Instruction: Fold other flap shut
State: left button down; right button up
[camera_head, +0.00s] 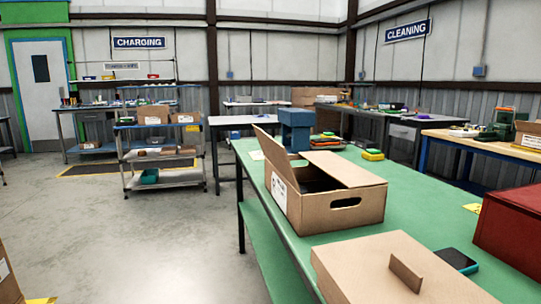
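An open brown carton (328,212) stands on the green table. It has a handle hole in its near side and a white label on its left side. Its left flap (273,158) stands up and leans outward to the left. Its right flap (346,168) lies nearly flat across the right part of the top. A dark gap between the flaps shows part of the inside; the contents cannot be made out. Neither of my grippers is in the view.
The green table (424,198) also bears a second cardboard box (350,268) with an upright tab in front, a red box (515,228) at right, a dark phone-like item (456,261), and a blue block-like object (296,128) behind the carton. Open floor lies left.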

aim_at(276, 153)
jog(key=z, duration=2.15)
jog(key=k, duration=1)
jog(key=u, duration=0.8)
jog(key=i, duration=1)
